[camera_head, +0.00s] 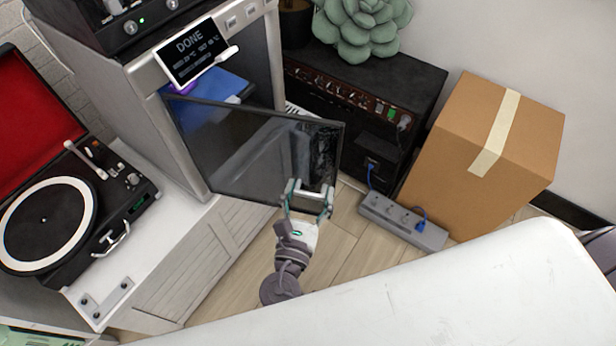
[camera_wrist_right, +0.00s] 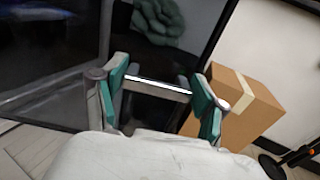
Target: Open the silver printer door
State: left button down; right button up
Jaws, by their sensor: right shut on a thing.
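The silver printer (camera_head: 146,92) stands on a white cabinet at the left in the head view. Its dark glass door (camera_head: 240,150) is swung outward, and the inside with a blue surface (camera_head: 205,82) shows behind it. My right gripper (camera_head: 309,192) is at the door's outer lower part, shut on the door handle (camera_wrist_right: 158,88). In the right wrist view the silver handle bar lies between the green finger pads, with the dark glass (camera_wrist_right: 50,60) behind it. The left gripper is not in view.
A screen (camera_head: 191,52) on the printer reads DONE. A record player (camera_head: 60,215) sits left. A black amplifier (camera_head: 350,100), a cardboard box (camera_head: 440,165) and a power strip (camera_head: 400,222) stand right of the door. Some wooden floor (camera_head: 335,245) is clear.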

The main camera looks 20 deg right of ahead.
jog(key=shift+s+a+h, duration=0.3)
jog(key=shift+s, duration=0.1)
jog(key=o, duration=1.7)
jog(key=v, duration=1.2)
jog(key=shift+r, duration=0.15)
